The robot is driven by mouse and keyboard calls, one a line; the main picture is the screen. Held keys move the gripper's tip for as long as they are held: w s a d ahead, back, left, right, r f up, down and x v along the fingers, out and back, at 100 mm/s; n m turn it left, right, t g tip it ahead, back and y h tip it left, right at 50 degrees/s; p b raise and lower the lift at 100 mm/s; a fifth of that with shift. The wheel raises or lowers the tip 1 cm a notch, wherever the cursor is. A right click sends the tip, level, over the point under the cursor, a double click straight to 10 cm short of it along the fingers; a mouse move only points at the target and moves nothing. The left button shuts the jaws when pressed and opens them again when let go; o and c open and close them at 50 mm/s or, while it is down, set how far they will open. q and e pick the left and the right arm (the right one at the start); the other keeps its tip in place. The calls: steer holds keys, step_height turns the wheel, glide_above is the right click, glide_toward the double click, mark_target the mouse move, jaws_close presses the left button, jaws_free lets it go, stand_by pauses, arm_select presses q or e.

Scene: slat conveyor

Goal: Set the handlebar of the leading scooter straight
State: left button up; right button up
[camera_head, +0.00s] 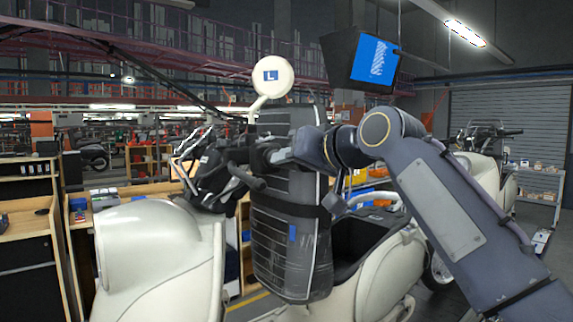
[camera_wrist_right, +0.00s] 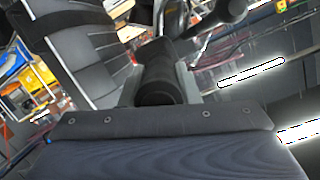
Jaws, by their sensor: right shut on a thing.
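The nearest scooter (camera_head: 160,250) is cream and stands at the left and centre of the head view. Its dark handlebar (camera_head: 212,172) sits above the front body, with bare cables around it. A black handlebar grip (camera_wrist_right: 158,88) lies between the two fingers of my right gripper (camera_wrist_right: 160,84) in the wrist view, and the gripper is shut on it. In the head view my right gripper (camera_head: 272,156) reaches in from the right at handlebar height. The handlebar's exact angle is hard to tell. My left gripper is not in view.
A dark padded upright body (camera_head: 292,260) stands close behind the handlebar. A round cream disc marked L (camera_head: 272,76) rises above it. Another scooter (camera_head: 480,170) stands behind my right arm. Wooden shelving (camera_head: 30,225) is at left, and a screen (camera_head: 370,60) hangs overhead.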

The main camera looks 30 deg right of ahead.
steer(key=shift+f, duration=0.35)
steer(key=shift+d+f+b, duration=0.35)
steer(key=shift+d+b, duration=0.1)
steer(key=shift+b, duration=0.15)
steer(key=shift+w+d+f+n+y+b, duration=0.1)
steer(key=shift+d+f+n+y+b, duration=0.15)
steer(key=shift+d+b, duration=0.15)
steer(key=shift+d+f+n+y+b, duration=0.15)
steer(key=shift+d+y+b, duration=0.1)
steer(key=shift+d, duration=0.2)
steer(key=o, duration=1.1)
steer(key=shift+d+r, duration=0.1)
steer(key=shift+r, duration=0.05)
steer(key=shift+c, duration=0.2)
steer(key=shift+r, duration=0.1)
